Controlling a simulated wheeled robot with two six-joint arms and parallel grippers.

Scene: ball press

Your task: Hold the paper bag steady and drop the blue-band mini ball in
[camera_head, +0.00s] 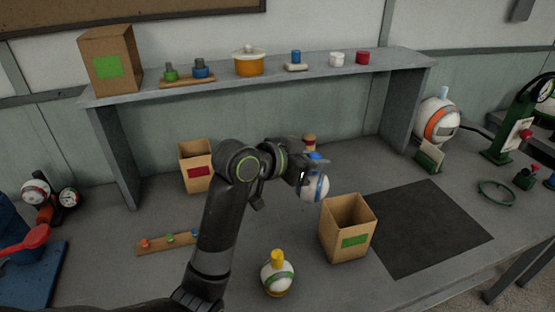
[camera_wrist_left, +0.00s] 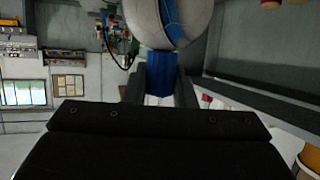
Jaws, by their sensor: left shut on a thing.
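The blue-band mini ball (camera_head: 317,188) is white with a blue stripe. My left gripper (camera_head: 305,172) is shut on its blue knob (camera_wrist_left: 160,75), and the ball hangs above the table. The ball (camera_wrist_left: 172,18) also shows at the top of the left wrist view. An open brown paper bag (camera_head: 335,240) with a green label stands upright on the table, just right of and nearer than the ball. The ball is outside the bag, up and left of its opening. No gripper touches this bag. My right gripper is not in view.
A green-band ball with a yellow knob (camera_head: 278,275) stands left of the bag. A red-label bag (camera_head: 187,172) and a peg strip (camera_head: 165,242) are farther left. Another green-label bag (camera_head: 122,75) stands on the shelf (camera_head: 220,86). The dark mat (camera_head: 425,230) is clear.

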